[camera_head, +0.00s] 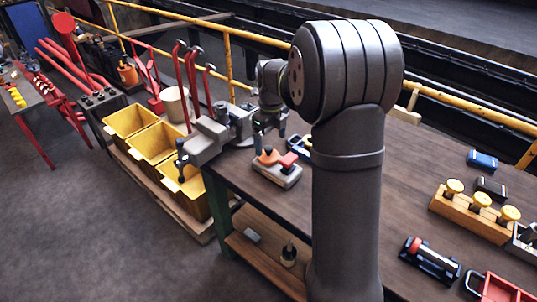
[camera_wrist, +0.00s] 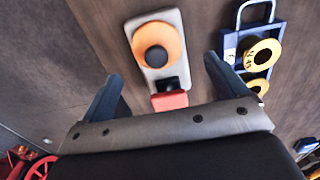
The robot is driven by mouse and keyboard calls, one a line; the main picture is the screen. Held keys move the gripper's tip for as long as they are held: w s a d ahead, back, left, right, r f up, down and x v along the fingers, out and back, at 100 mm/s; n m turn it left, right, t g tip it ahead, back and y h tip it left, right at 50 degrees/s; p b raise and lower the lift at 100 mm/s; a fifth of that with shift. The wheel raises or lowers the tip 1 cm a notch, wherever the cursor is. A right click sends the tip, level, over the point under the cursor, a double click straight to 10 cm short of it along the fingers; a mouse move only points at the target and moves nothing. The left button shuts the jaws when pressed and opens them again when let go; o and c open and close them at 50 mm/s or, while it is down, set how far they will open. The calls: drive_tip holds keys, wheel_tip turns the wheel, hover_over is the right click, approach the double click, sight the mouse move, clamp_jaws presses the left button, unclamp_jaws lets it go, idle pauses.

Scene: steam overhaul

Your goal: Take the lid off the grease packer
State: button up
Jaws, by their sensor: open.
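What I take to be the grease packer is a grey rounded base (camera_head: 277,176) on the bench near its left end. On the base stand a round orange part (camera_head: 268,157) and a red block (camera_head: 288,160). In the wrist view the orange part (camera_wrist: 172,38) has a dark round centre, and the red block (camera_wrist: 169,101) is nearer the gripper. I cannot tell for sure which part is the lid. My gripper (camera_head: 269,136) is open above it; in the wrist view its fingers (camera_wrist: 163,70) are spread to either side, with nothing held.
A blue handled tray (camera_wrist: 231,48) with yellow rings lies close to the right finger. A grey vise (camera_head: 208,140) stands left of the base. A wooden block with yellow-topped pieces (camera_head: 465,215) sits farther right on the bench. Yellow bins (camera_head: 130,120) stand on the left.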

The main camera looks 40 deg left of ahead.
sight(269, 148)
drive_tip(key=f, duration=0.5)
drive_tip(key=shift+s+a, duration=0.15)
drive_tip(key=shift+a, duration=0.2)
drive_tip(key=c, duration=1.1)
